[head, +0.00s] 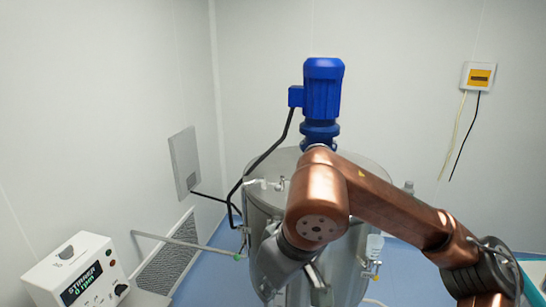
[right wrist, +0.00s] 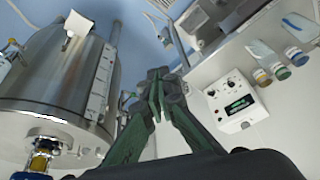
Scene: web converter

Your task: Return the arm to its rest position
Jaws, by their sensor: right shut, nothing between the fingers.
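My right arm (head: 385,200) is copper coloured and reaches in from the right in the head view, bent in front of the steel tank (head: 262,205). Its wrist points down toward the bottom of that view, and the gripper there is mostly hidden by the arm. In the right wrist view my right gripper (right wrist: 156,92) shows with its greenish fingers together and nothing between them. The tank (right wrist: 60,75) stands to the left of the fingers there, tilted in the picture and apart from them. My left gripper is in neither view.
A blue motor (head: 322,90) stands on top of the tank. A white stirrer box (head: 78,275) with a display sits at lower left; it also shows in the right wrist view (right wrist: 237,103), near several small bottles (right wrist: 281,72). A wall box (head: 479,77) with hanging cables is at right.

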